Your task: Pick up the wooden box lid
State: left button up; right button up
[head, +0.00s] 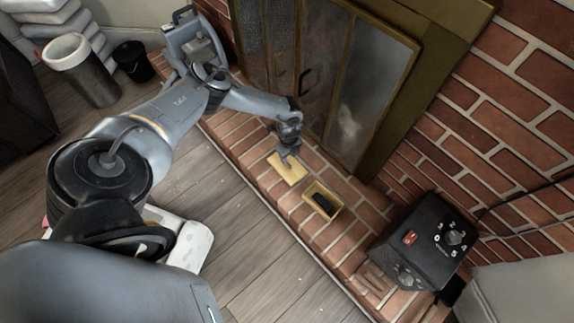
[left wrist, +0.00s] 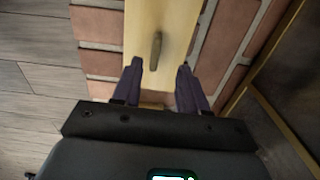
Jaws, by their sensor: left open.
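The wooden box lid (head: 284,171) is a flat, pale yellow wooden piece lying on the brick hearth. In the left wrist view the lid (left wrist: 177,30) shows a dark upright handle (left wrist: 156,51) on it. My left gripper (head: 286,160) is just above the lid. In the left wrist view its two fingers (left wrist: 160,80) are apart, with the handle ahead of and between their tips; nothing is held. The open wooden box (head: 334,205) stands right of the lid with a dark object (head: 323,203) inside. My right gripper is not in view.
The brick hearth (head: 235,140) runs below a glass-fronted fireplace (head: 345,100) with brass-coloured framing. A black box with a dial and red switch (head: 421,243) stands at the right. The wooden floor (head: 240,240) in front is mostly clear.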

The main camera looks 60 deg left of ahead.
aim_at(287, 165)
pick_arm(q)
jog(key=f+b, duration=0.3)
jog(key=shift+s+f, duration=0.35)
jog(key=shift+f, duration=0.05)
jog(key=shift+f+b, duration=0.5)
jog(key=shift+f, duration=0.15)
jog(key=shift+c, duration=0.3)
grip_shut()
